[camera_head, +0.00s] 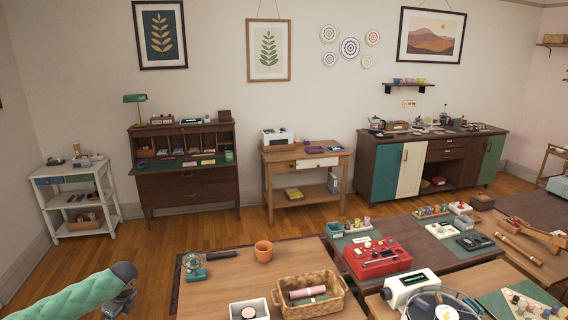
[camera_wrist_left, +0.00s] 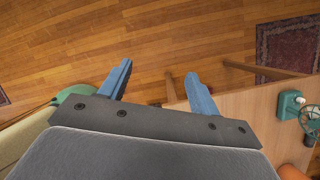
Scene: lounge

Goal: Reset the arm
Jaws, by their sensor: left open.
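My left arm, in a green sleeve, comes in from the lower left of the head view. Its left gripper (camera_head: 124,290) is at the table's left side, seen small and partly cut by the frame. In the left wrist view the left gripper (camera_wrist_left: 158,88) has its two blue fingers spread wide apart, with nothing between them but wooden floor and a table leg beyond. It hangs beside the near table (camera_wrist_left: 240,105), off its edge. My right gripper shows in neither view.
The near table holds a small green fan (camera_head: 194,266), a terracotta pot (camera_head: 263,250), a wicker basket (camera_head: 334,304) and a white box (camera_head: 266,303). A red machine (camera_head: 377,258) stands to the right. Floor (camera_head: 60,268) left of the table is clear.

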